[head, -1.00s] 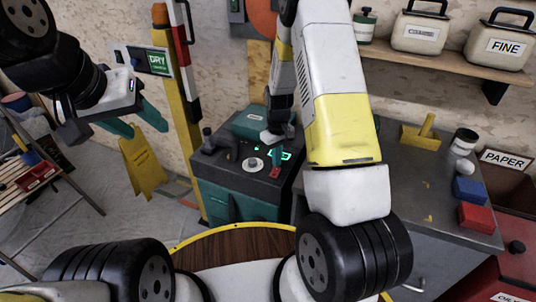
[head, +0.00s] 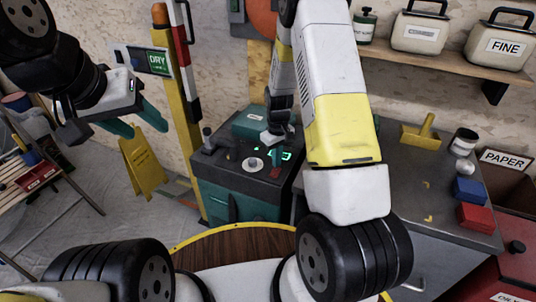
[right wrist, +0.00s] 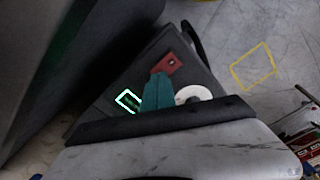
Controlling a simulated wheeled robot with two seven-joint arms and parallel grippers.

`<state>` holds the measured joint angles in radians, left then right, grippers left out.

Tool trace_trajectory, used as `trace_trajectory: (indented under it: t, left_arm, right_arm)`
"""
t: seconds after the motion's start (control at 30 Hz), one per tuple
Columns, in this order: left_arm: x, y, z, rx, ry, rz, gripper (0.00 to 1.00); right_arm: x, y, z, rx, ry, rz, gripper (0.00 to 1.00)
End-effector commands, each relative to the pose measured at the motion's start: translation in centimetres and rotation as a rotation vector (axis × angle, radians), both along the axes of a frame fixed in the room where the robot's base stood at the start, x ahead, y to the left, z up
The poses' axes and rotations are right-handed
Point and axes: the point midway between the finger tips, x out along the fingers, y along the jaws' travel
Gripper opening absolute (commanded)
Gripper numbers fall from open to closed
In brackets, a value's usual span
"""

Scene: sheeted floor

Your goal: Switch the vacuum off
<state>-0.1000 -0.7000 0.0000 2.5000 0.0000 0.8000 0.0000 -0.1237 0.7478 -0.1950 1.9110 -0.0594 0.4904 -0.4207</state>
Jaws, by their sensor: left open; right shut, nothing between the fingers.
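The vacuum (head: 238,205) is a dark grey and teal box against the wall, left of the grey cabinet. Its top panel has a white round dial (head: 252,164), a lit green display (head: 286,156) and a red switch (head: 275,173). The right wrist view also shows the red switch (right wrist: 168,63), the lit display (right wrist: 128,100) and the white dial (right wrist: 192,93). My right gripper (head: 277,158), with teal fingers shut and empty, points down at the panel by the switch; I cannot tell whether it touches. My left gripper (head: 138,122) is open and empty, far left of the vacuum.
A yellow floor sign (head: 142,165) and a yellow post (head: 178,110) stand left of the vacuum. The grey cabinet (head: 420,190) at right carries a yellow tool, a jar and blue and red blocks. A wooden rack (head: 45,190) is at far left.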

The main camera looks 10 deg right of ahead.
Motion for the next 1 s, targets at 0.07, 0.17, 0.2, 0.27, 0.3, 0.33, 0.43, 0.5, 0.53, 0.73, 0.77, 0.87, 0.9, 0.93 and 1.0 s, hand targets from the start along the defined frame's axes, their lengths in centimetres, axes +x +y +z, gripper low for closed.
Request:
trace_trajectory:
  t: [0.07,0.17,0.2,0.27,0.3,0.33,0.43,0.5,0.53,0.73,0.77,0.87,0.9,0.93,1.0]
  left_arm:
    - [0.0,0.0,0.0,0.000,0.000,0.000,0.52]
    - [0.0,0.0,0.0,0.000,0.000,0.000,0.52]
    - [0.0,0.0,0.0,0.000,0.000,0.000,0.52]
    - [0.0,0.0,0.0,0.000,0.000,0.000,0.52]
    - [0.0,0.0,0.0,0.000,0.000,0.000,0.52]
    - [0.0,0.0,0.0,0.000,0.000,0.000,0.52]
    - [0.0,0.0,0.0,0.000,0.000,0.000,0.52]
    - [0.0,0.0,0.0,0.000,0.000,0.000,0.52]
    - [0.0,0.0,0.0,0.000,0.000,0.000,0.52]
    - [0.0,0.0,0.0,0.000,0.000,0.000,0.52]
    - [0.0,0.0,0.0,0.000,0.000,0.000,0.52]
    - [0.0,0.0,0.0,0.000,0.000,0.000,0.52]
    - [0.0,0.0,0.0,0.000,0.000,0.000,0.52]
    - [0.0,0.0,0.0,0.000,0.000,0.000,0.52]
    - [0.0,0.0,0.0,0.000,0.000,0.000,0.52]
  right_arm:
    - [0.0,0.0,-0.1,0.000,0.000,0.000,0.00]
    - [0.0,0.0,-0.3,0.000,0.000,0.000,0.00]
    - [0.0,0.0,-0.4,0.000,0.000,0.000,0.00]
    - [0.0,0.0,-0.4,0.000,0.000,0.000,0.00]
    - [0.0,0.0,-0.5,0.000,0.000,0.000,0.00]
    - [0.0,0.0,-0.5,0.000,0.000,0.000,0.00]
    - [0.0,0.0,-0.7,0.000,0.000,0.000,0.00]
    - [0.0,0.0,-0.8,0.000,0.000,0.000,0.00]
    - [0.0,0.0,-0.8,0.000,-0.001,0.000,0.00]
    - [0.0,0.0,-1.1,0.000,-0.001,0.000,0.00]
    - [0.0,0.0,-1.2,0.000,-0.001,0.000,0.00]
    - [0.0,0.0,-1.3,0.000,-0.001,0.000,0.00]
    - [0.0,0.0,-1.4,0.000,0.000,0.000,0.00]
    - [0.0,0.0,-1.5,0.000,0.000,0.000,0.00]
    - [0.0,0.0,-1.6,0.000,0.000,0.000,0.00]
